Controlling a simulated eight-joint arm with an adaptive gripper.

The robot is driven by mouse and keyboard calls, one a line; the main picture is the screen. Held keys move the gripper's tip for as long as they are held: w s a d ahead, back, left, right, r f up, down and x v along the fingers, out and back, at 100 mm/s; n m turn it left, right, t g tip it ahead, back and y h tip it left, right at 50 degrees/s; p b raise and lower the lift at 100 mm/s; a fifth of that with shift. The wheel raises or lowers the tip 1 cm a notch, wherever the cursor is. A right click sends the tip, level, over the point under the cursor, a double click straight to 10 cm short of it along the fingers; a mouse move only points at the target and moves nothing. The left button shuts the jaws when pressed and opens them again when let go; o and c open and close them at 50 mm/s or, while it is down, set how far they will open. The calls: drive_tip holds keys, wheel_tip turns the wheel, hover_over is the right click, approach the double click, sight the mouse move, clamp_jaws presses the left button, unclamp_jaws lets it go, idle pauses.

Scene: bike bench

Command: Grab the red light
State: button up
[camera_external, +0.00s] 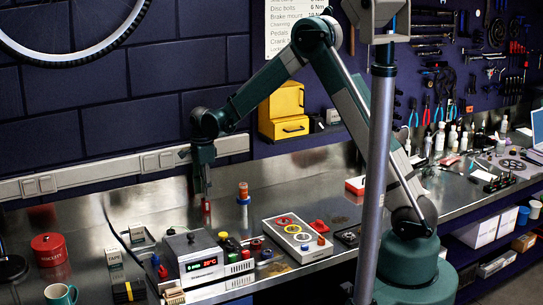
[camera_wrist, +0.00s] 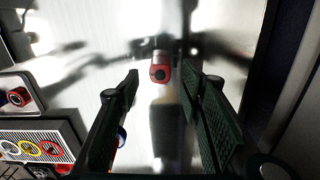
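My gripper (camera_wrist: 162,80) is open, with one dark green finger on each side of the light and a visible gap to each. In the external view my gripper (camera_external: 205,187) points down over the back of the bench. A red piece, seemingly the light (camera_external: 206,208), shows just below it. Whether the fingers touch it is hidden there.
A small orange-topped bottle (camera_external: 243,189) with a blue base stands just right of my gripper. A yellow cabinet (camera_external: 283,110) hangs behind.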

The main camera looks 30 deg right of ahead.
sight(206, 206)
drive_tip(key=shift+f, duration=2.65)
drive_tip(key=shift+c, duration=0.5)
drive_tip(key=c, duration=0.9)
